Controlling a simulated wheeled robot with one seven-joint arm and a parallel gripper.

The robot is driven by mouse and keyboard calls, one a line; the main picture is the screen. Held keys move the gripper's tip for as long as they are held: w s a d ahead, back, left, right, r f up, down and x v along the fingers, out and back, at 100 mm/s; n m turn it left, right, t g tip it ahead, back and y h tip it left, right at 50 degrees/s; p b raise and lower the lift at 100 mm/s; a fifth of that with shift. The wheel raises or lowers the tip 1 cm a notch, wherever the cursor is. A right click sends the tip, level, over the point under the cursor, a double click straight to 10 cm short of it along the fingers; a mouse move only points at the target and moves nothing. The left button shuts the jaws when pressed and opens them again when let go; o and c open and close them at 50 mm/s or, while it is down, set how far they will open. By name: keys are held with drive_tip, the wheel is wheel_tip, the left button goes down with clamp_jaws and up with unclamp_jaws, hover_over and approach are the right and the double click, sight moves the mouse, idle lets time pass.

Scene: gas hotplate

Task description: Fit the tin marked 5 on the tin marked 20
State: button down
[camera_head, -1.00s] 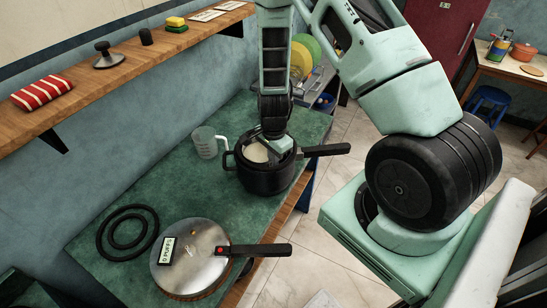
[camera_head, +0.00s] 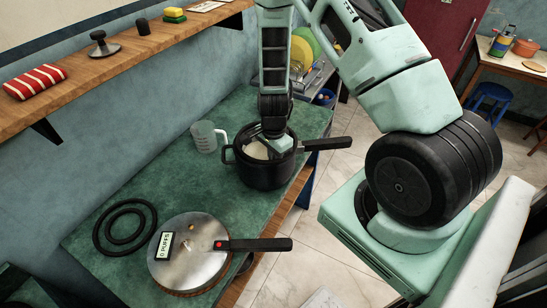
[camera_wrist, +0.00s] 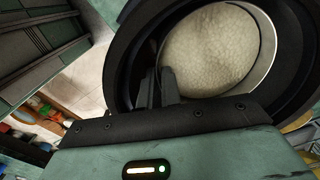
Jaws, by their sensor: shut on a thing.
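My gripper (camera_wrist: 166,88) is shut on the near rim of a round metal tin (camera_wrist: 262,45), inside the dark pot (camera_head: 267,176). The tin is filled with pale, grainy food. In the wrist view, the pot's black wall (camera_wrist: 128,60) surrounds the tin with a dark gap on the left. In the head view, the tin (camera_head: 254,150) shows as a pale patch inside the pot mouth, partly behind my gripper. No number is readable on the tin. No second tin shows; whatever lies below this one is hidden.
A clear measuring jug (camera_head: 206,137) stands left of the pot. The pot's black handle (camera_head: 326,144) sticks out right. A shelf (camera_head: 125,55) runs above.

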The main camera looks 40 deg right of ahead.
drive_tip(key=shift+f+b, duration=0.4)
drive_tip(key=shift+f, duration=0.05)
drive_tip(key=c, duration=1.5)
unclamp_jaws()
wheel_tip(320, 180, up, 18)
drive_tip(key=shift+f+b, duration=0.25)
drive_tip(key=shift+b, duration=0.25)
